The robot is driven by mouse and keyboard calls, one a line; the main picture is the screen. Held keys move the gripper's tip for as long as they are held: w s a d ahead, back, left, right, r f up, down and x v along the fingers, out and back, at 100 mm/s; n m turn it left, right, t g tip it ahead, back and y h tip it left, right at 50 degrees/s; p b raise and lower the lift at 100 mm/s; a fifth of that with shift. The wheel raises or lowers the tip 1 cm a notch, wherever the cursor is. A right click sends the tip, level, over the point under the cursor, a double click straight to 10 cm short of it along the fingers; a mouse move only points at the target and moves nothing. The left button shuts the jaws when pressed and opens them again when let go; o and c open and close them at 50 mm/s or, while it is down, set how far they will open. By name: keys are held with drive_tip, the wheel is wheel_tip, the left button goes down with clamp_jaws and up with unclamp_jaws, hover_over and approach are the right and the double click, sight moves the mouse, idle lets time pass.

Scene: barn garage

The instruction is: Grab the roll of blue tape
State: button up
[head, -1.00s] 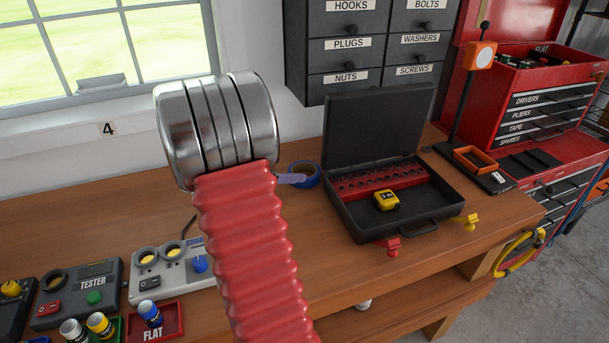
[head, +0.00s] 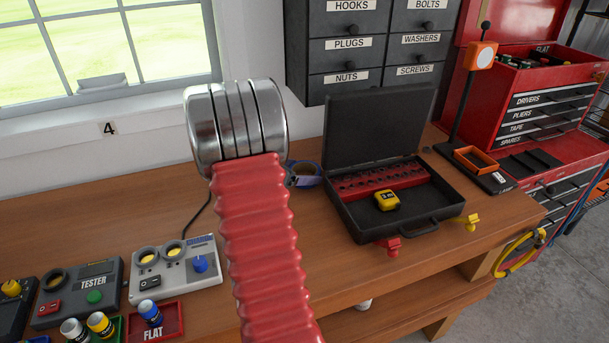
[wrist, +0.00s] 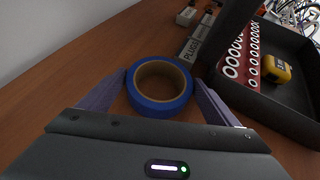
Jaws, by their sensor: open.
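The roll of blue tape (wrist: 159,107) lies flat on the wooden bench, with a tan core. In the wrist view my open gripper (wrist: 160,98) has one finger on each side of it, left and right, and nothing is clamped. In the head view the roll (head: 316,179) shows just right of my metal wrist, left of the black case, partly hidden by my arm. A bit of my gripper's finger shows over it. I cannot tell how high the fingers are above the bench.
An open black case (head: 428,212) with a yellow tape measure (head: 387,200) stands close right of the roll. A tester (head: 80,296), a charger (head: 172,272) and a red tray (head: 170,322) sit at the left. The wall and window are behind.

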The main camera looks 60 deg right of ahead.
drive_tip(key=shift+x, duration=0.95)
drive_tip(key=shift+d, duration=0.1)
drive_tip(key=shift+c, duration=0.2)
drive_tip(key=c, duration=0.8)
drive_tip(key=shift+c, duration=0.2)
drive_tip(key=shift+r, duration=0.1)
drive_tip(key=shift+r, duration=0.5)
drive_tip(key=w+a, duration=0.1)
drive_tip(key=a, duration=0.3)
drive_tip(key=w+a, duration=0.2)
drive_tip(key=a, duration=0.2)
drive_tip(key=w+a, duration=0.2)
drive_tip(key=a, duration=0.2)
drive_tip(key=shift+w+a+r, duration=0.1)
drive_tip(key=shift+r, duration=0.3)
wheel_tip(320, 180, up, 13)
